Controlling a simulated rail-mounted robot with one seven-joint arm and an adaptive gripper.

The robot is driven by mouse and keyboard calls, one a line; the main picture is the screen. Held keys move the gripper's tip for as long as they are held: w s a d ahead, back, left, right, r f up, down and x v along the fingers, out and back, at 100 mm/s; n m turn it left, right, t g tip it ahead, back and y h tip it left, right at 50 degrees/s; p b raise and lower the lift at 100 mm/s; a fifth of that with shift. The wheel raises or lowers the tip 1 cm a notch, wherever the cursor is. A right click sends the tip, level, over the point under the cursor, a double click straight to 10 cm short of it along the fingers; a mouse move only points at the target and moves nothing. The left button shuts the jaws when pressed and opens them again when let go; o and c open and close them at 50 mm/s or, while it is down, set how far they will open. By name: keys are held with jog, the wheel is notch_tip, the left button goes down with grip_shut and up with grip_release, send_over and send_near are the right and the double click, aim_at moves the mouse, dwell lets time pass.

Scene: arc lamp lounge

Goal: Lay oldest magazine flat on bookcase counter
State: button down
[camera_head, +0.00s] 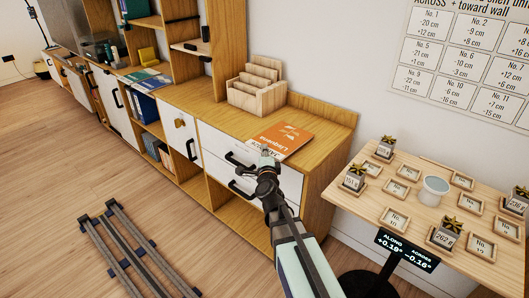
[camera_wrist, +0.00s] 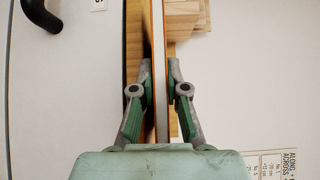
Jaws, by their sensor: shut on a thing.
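An orange magazine (camera_head: 287,138) with a white title band is level over the front part of the wooden bookcase counter (camera_head: 213,105), right of centre. My gripper (camera_head: 268,155) is shut on its near edge from the front of the counter. In the wrist view the magazine (camera_wrist: 159,70) is edge-on between my two fingers (camera_wrist: 160,75), parallel to the counter edge (camera_wrist: 133,45) and close to it. I cannot tell whether its underside touches the counter. Its near edge is partly hidden by my gripper.
A wooden divided holder (camera_head: 257,88) stands on the counter behind the magazine. Flat magazines (camera_head: 147,79) lie farther left. White drawers with black handles (camera_head: 240,160) are below. At right, a small table (camera_head: 440,185) holds a cup (camera_head: 433,190), small trays and several weights.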

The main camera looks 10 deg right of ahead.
jog(key=shift+f+b, duration=0.3)
jog(key=shift+b, duration=0.05)
jog(key=c, duration=1.1)
grip_release()
jog(key=shift+a+f, duration=0.1)
